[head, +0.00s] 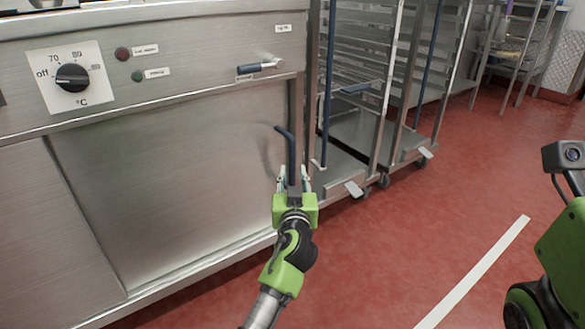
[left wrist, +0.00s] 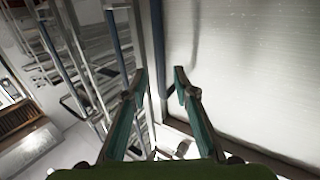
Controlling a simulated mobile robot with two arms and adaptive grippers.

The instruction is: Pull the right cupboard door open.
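The right cupboard door (head: 160,190) is a flat steel panel under the control front, and it looks shut. Its dark blue upright handle (head: 291,150) stands near the right edge, with a bent top end. In the head view my left gripper (head: 293,180) is at the handle's lower part, a finger on each side. The left wrist view shows the gripper (left wrist: 160,95) with its fingers apart, the handle (left wrist: 157,50) between them and the steel door (left wrist: 240,60) to the right. I see no clear contact with the handle. My right gripper is not in view.
Steel rack trolleys (head: 345,130) with blue posts stand close to the right of the cupboard. A second steel panel (head: 55,230) lies to the left. A lever with a blue grip (head: 260,67) sticks out above the door. The red floor (head: 420,220) in front is clear.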

